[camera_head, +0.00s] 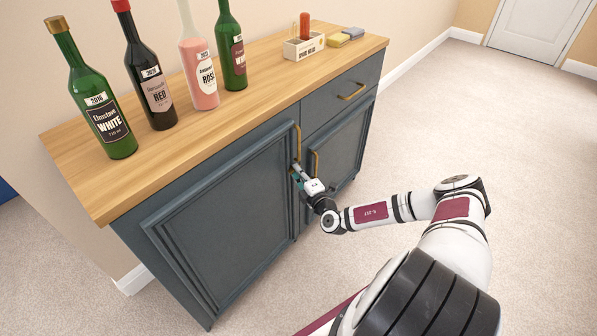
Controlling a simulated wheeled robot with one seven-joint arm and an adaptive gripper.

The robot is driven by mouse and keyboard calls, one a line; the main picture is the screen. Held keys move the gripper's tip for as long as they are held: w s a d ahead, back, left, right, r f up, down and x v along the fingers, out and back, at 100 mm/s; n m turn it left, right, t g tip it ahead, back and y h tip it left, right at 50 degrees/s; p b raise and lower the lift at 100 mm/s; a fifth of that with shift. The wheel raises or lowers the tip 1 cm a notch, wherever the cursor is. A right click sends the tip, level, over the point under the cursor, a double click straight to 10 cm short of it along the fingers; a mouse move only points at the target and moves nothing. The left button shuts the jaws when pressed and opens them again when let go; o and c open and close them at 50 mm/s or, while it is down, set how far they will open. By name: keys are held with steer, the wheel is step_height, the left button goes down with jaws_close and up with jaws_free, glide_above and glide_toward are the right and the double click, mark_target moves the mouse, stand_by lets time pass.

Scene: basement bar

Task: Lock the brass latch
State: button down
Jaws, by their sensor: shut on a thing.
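My gripper (299,173) is at the seam between the two doors of a dark blue-grey cabinet (225,213), just below the lower end of the left door's brass handle (298,142). Its fingers are shut on a small part at the seam, which appears to be the brass latch. The fingers cover most of that part, so its position, locked or not, cannot be told. The right door's brass handle (316,163) is just right of the gripper. Both doors look closed.
Several wine bottles, including a rosé bottle (198,68), stand on the wooden top (175,138). A drawer handle (352,92) is above the right door. The carpet (530,190) is clear.

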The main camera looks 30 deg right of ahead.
stand_by(0.4)
steer(key=c, duration=1.7)
jaws_free()
